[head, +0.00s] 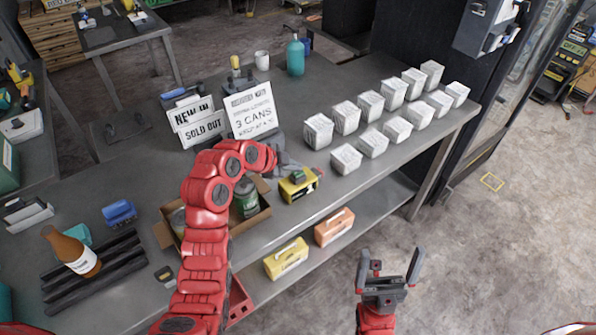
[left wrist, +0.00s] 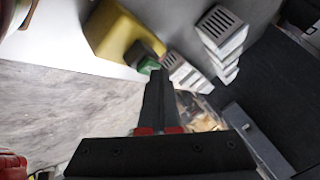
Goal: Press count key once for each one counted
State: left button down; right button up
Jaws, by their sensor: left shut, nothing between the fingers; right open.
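A yellow counter-like device (head: 291,192) with a dark top and a small green part (head: 298,178) sits near the table's front edge. In the left wrist view, its yellow body (left wrist: 112,32) and green part (left wrist: 149,65) show just beyond my fingers. My left gripper (head: 289,167) is partly hidden behind its red arm in the head view. In the left wrist view its fingers (left wrist: 158,80) are together and empty, close to the green part; I cannot tell if they touch. White boxes (head: 345,158) stand in two rows to the right. My right gripper (head: 390,268) is open and empty, off the table's front.
A sign reading "3 CANS" (head: 252,110) stands behind the arm, beside "NEW IN" and "SOLD OUT" signs (head: 201,124). A cardboard box (head: 262,212) holds a green can (head: 246,200). Yellow (head: 286,260) and orange (head: 334,228) boxes are on the lower shelf.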

aim_at(293, 173)
pick_arm(q)
jog(key=shift+r, duration=0.7)
jog(key=shift+r+b, duration=0.45)
jog(key=shift+r, duration=2.05)
jog(key=shift+a, duration=0.1)
dwell(0.5)
